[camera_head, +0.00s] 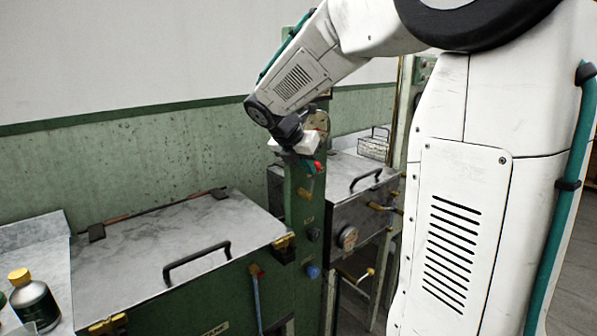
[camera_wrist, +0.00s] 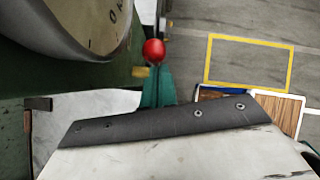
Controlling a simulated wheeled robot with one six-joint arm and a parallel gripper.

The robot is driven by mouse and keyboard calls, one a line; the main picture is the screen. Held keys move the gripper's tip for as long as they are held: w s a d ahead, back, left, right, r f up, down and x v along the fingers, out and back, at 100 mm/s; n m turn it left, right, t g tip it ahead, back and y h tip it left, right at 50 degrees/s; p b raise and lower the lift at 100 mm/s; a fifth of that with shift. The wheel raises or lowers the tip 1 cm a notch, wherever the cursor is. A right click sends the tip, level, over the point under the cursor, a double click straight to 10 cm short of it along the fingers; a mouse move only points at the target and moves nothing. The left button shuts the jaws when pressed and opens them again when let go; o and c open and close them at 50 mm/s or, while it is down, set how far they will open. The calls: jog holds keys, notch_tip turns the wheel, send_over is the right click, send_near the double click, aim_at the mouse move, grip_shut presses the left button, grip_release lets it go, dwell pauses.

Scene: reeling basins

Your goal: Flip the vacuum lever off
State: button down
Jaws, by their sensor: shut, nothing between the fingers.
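In the wrist view the red knob (camera_wrist: 154,51) is right at the tips of my gripper's teal fingers (camera_wrist: 157,78). The fingers are together and hold nothing. I cannot tell whether they touch the knob. In the head view my gripper (camera_head: 309,166) is small and partly hidden by its white housing. The lever's stem is mostly hidden, so its angle is unclear.
A round dial (camera_wrist: 70,22) on the post sits close to the fingers. A lidded metal basin (camera_head: 165,250) stands left of the post and another box (camera_head: 350,205) right of it. A bottle (camera_head: 35,302) stands at far left. A yellow floor outline (camera_wrist: 250,85) encloses bare floor.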

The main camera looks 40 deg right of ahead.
dwell(0.3)
jog(key=s+a+f+v, duration=0.1)
jog(key=v, duration=1)
jog(key=shift+a, duration=0.35)
jog(key=shift+s, duration=0.15)
jog(key=w+a+f+m+h, duration=0.1)
jog(key=a+f+m+h, duration=0.1)
jog(key=a+f+h, duration=0.3)
jog(key=shift+f+t+h, duration=0.3)
jog(key=shift+f, duration=0.2)
jog(key=shift+a, duration=0.1)
